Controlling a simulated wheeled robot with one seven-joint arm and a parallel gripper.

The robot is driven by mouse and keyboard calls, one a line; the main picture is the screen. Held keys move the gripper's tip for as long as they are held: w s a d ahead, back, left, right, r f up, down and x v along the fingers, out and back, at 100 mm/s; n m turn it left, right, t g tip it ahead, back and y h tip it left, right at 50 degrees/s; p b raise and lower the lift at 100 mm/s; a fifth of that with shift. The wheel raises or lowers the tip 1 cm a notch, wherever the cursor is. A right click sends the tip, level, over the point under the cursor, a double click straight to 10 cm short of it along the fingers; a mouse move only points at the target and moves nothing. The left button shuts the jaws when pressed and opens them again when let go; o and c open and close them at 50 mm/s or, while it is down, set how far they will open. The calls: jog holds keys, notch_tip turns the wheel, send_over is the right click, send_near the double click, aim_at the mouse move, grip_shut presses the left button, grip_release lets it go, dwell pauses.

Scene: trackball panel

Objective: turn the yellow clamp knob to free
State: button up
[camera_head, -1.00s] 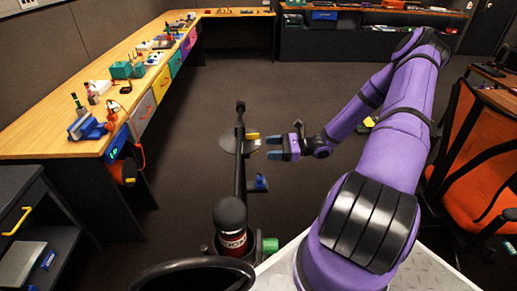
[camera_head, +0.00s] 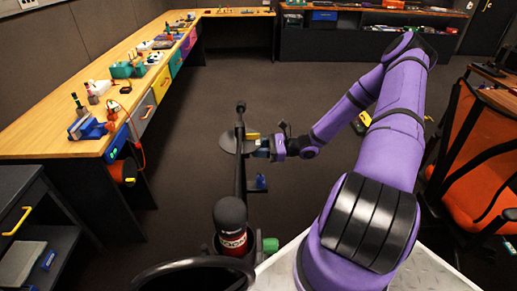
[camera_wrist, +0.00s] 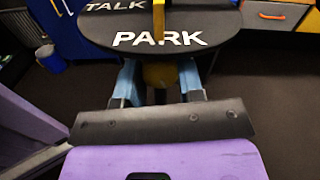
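In the wrist view a round yellow knob (camera_wrist: 160,75) sits under the near edge of a black panel (camera_wrist: 230,28) lettered TALK and PARK. An upright yellow piece (camera_wrist: 158,20) stands on the panel above it. My gripper (camera_wrist: 161,82) is open, with one blue finger on each side of the round knob and gaps showing between. The knob's lower part is hidden by my gripper's body. In the head view my gripper (camera_head: 264,148) is at the right edge of the grey panel (camera_head: 229,143), beside a yellow piece (camera_head: 253,136). The word FREE is not visible.
A dark upright post (camera_head: 240,165) stands by the panel, with a small blue part (camera_head: 261,182) on a bracket lower down. A wooden workbench (camera_head: 75,143) is at left and an orange chair (camera_head: 478,165) at right. Open floor lies behind the panel.

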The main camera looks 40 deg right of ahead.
jog(key=shift+m, duration=2.4)
jog(key=o, duration=0.9)
jog(key=shift+o, duration=0.2)
jog(key=v, duration=1)
jog(key=shift+s+d, duration=0.25)
jog(key=shift+d, duration=0.1)
jog(key=shift+r, duration=0.1)
